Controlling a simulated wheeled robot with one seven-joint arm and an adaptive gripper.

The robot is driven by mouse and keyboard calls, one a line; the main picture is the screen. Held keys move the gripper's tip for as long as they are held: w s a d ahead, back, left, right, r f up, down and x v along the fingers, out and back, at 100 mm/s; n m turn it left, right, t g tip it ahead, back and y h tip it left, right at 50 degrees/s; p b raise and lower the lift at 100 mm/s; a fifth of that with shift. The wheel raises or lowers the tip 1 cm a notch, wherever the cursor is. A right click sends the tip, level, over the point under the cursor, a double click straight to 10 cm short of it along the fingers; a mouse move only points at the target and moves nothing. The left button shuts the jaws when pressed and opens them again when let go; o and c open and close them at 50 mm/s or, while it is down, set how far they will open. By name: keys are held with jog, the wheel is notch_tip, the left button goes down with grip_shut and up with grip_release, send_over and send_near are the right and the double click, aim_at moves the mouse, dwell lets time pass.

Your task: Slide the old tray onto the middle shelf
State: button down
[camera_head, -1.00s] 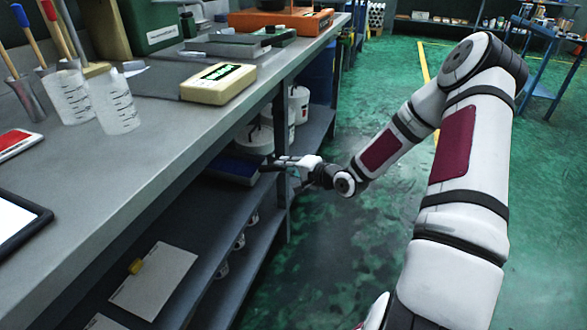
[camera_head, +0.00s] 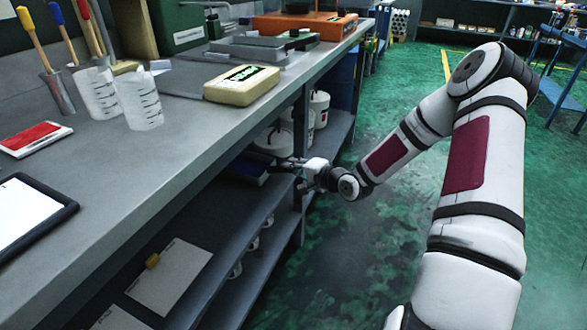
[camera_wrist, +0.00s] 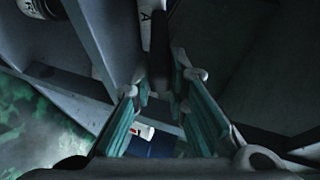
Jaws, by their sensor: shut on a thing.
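A dark blue tray (camera_head: 247,169) shows at the shelf opening under the counter, with its near side toward me. My gripper (camera_head: 284,166) is at its right end and is shut on it; the contact is small and dim in the head view. In the wrist view, the teal-padded fingers of my gripper (camera_wrist: 162,80) stand on both sides of a dark narrow piece, and a blue surface (camera_wrist: 165,146) shows below between them. The shelf (camera_head: 228,226) under the counter runs below the tray. Whether the tray rests fully on it I cannot tell.
The counter (camera_head: 150,185) overhangs the shelves. White tubs (camera_head: 318,108) stand behind the tray. An upright post (camera_head: 302,200) is close to my gripper. Cards (camera_head: 170,277) lie on the near shelf. The green floor on the right is open.

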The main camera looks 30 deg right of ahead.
jog(key=c, duration=1.5)
grip_release()
